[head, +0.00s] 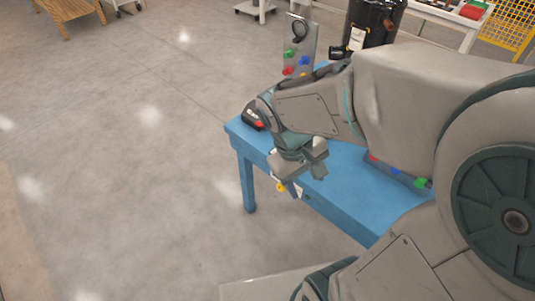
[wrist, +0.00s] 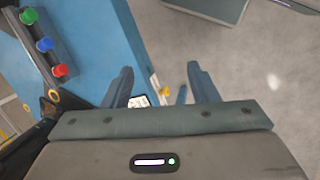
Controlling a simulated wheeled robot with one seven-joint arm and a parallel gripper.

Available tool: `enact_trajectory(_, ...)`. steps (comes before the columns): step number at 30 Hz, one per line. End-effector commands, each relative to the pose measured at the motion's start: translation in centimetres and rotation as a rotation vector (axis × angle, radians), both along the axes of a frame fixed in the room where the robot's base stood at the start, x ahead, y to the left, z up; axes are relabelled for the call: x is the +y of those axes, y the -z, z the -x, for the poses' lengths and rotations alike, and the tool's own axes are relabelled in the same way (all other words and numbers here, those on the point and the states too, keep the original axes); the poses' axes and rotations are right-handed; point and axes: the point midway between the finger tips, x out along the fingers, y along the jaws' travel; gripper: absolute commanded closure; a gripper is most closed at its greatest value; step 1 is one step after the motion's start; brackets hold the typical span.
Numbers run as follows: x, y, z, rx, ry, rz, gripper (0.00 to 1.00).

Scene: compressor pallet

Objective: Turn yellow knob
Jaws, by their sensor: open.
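The yellow knob (head: 281,187) shows small beside my gripper in the head view, at the front side of the blue table (head: 350,188). In the wrist view the yellow knob (wrist: 165,91) lies between my fingers in the picture, next to a narrow white plate (wrist: 154,82) at the table's edge. My gripper (head: 297,180) points down over that edge. Its two fingers stand wide apart in the wrist view (wrist: 160,68), with nothing held. The gripper partly hides the table side, and the exact gap between fingers and knob cannot be told.
A bar with green, blue and red knobs (wrist: 45,45) lies on the table. An upright panel (head: 300,45) with coloured knobs and a black-and-red tool (head: 252,118) stand farther back. A black tank (head: 372,25) is behind. The floor at left is clear.

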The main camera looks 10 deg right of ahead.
Motion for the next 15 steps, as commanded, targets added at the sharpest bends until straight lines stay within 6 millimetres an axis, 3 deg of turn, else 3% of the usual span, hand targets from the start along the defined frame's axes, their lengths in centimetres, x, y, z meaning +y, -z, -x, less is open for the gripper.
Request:
enact_trajectory(1,0.2,2.6,-0.4,0.062,-0.063,0.054,0.46)
enact_trajectory(10,0.4,11.1,-3.2,0.352,-0.420,0.414,0.46)
enact_trajectory(15,1.5,16.0,-5.5,0.477,-0.632,0.636,0.46)
